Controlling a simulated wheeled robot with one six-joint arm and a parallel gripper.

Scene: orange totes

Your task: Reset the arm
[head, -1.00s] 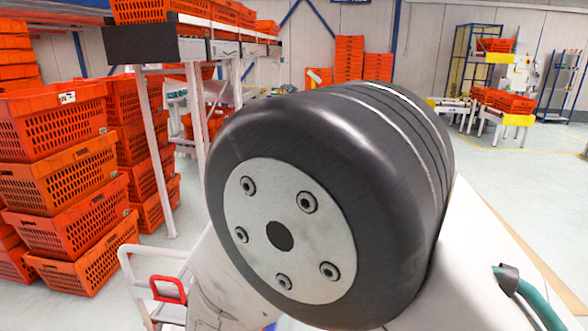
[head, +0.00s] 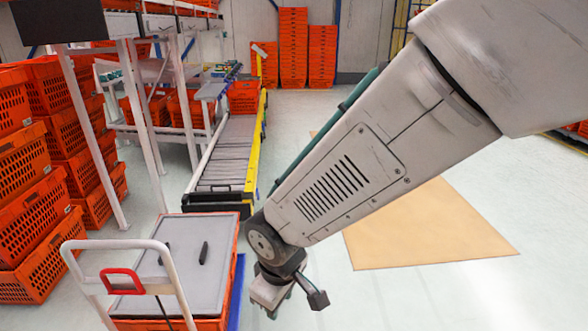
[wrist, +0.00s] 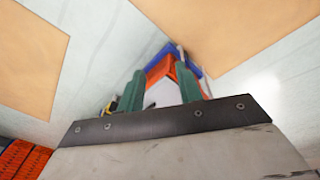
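My arm (head: 340,185) reaches down and to the left from the top right of the head view, its gripper end hanging low at the bottom middle. My gripper (head: 276,308) hangs just right of a cart, small and partly hidden there. In the wrist view my gripper (wrist: 158,82) shows two green fingers standing apart, with nothing held between them. An orange tote and a blue edge show beyond the fingers, apart from them.
A cart with a white handle (head: 165,250) bears a grey-topped orange tote (head: 180,290) with dark objects on it. Behind it runs a roller conveyor (head: 225,165). Tote stacks (head: 28,200) stand left. A tan floor patch (head: 430,235) lies in clear floor at right.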

